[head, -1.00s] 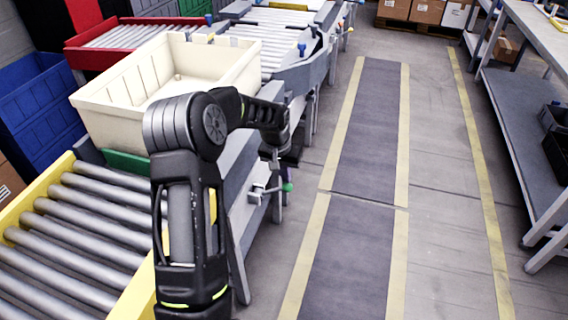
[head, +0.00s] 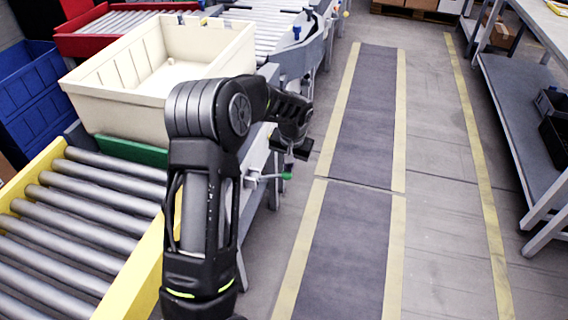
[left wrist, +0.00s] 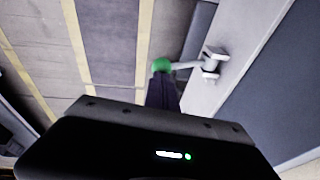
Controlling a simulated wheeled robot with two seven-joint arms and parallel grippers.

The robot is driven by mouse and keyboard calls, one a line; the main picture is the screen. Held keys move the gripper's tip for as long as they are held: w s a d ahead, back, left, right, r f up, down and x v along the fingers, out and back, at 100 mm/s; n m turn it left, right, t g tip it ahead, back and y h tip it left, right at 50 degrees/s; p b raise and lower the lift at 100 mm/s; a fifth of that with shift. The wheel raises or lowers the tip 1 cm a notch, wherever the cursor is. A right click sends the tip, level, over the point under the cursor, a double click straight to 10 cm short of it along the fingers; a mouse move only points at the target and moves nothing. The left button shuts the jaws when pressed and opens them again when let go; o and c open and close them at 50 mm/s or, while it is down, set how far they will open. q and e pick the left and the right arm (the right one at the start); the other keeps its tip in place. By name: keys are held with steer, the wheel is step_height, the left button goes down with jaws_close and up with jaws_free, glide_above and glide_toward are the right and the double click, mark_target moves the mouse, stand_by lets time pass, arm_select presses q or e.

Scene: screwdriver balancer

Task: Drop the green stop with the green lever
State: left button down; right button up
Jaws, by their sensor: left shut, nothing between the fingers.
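The green stop (head: 130,150) is a green plate across the yellow-railed roller conveyor, at the foot of the cream tote (head: 160,75). It stands raised at the tote's near side. The green lever (head: 268,178) is a pale rod with a green knob on the conveyor's right side. The knob also shows in the left wrist view (left wrist: 161,66), with its rod running right to a bracket. My left gripper (head: 291,151) is shut and empty, pointing down just above the knob in the head view. Its dark fingers (left wrist: 162,92) appear close to the knob; contact cannot be told. My right gripper is not in view.
Yellow-railed rollers (head: 70,225) lie empty at the near left. Blue bins (head: 35,95) stand at the far left, a red-railed conveyor (head: 110,35) behind. A grey floor mat (head: 340,230) runs through a clear aisle. A grey shelf bench (head: 520,125) stands at right.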

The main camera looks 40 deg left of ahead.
arm_select(q)
step_height(320, 180, down, 15)
steer(key=d+g+y+b, duration=0.2)
steer(key=y+b, duration=0.5)
steer(key=b, duration=0.7)
steer(key=shift+w+d+f+m+g+y, duration=0.15)
steer(key=shift+w+d+m+g+y, duration=0.15)
steer(key=shift+w+m, duration=0.1)
steer(key=shift+s+a+f, duration=0.1)
steer(key=shift+s+f, duration=0.05)
